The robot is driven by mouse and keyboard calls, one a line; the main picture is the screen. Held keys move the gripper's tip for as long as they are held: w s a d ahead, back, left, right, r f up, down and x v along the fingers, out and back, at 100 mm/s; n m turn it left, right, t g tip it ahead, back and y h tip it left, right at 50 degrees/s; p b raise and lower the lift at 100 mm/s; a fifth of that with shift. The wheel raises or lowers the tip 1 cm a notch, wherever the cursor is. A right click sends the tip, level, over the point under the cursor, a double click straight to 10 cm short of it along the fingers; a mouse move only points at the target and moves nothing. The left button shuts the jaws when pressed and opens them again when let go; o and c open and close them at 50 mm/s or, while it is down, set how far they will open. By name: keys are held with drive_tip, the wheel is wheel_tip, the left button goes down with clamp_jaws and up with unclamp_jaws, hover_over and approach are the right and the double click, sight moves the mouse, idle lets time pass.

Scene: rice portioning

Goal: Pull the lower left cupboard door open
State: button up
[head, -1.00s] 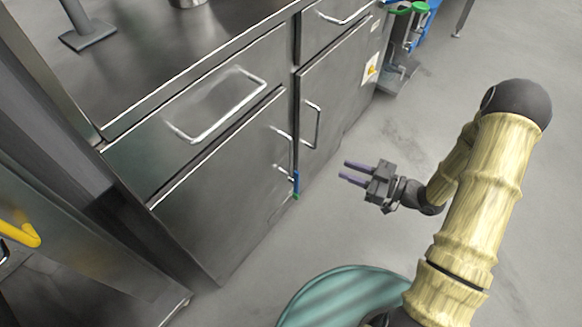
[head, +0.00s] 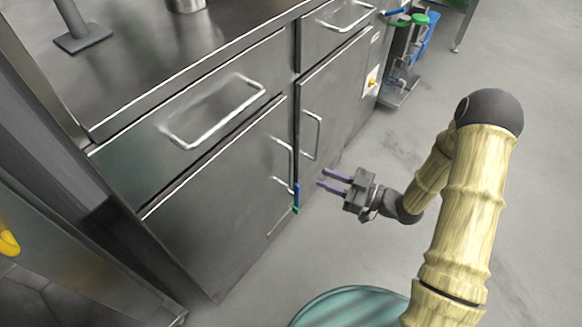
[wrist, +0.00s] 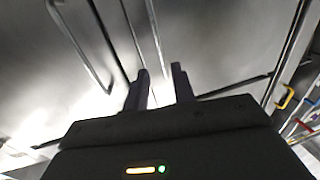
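The lower left cupboard door (head: 215,215) is a steel panel below a wide drawer in the head view, and it looks closed. Its upright bar handle (head: 289,160) is at the door's right edge. My gripper (head: 327,178) is open and empty, a short way right of that handle, its fingers pointing left toward the cupboard. In the wrist view my gripper's two dark fingers (wrist: 160,88) stand apart with nothing between them. A bar handle (wrist: 82,50) shows at the upper left there; I cannot tell which door it belongs to.
The right cupboard door (head: 338,105) has its own handle (head: 313,135). A blue and green item (head: 296,198) hangs by the gap between the doors. Drawer handles (head: 215,112) jut out above. A teal round thing (head: 350,308) is at the bottom. Grey floor lies open on the right.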

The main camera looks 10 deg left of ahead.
drive_tip(key=w+a+b, duration=0.2)
drive_tip(key=a+b, duration=0.1)
drive_tip(key=a, duration=0.8)
drive_tip(key=shift+w, duration=0.1)
clamp_jaws()
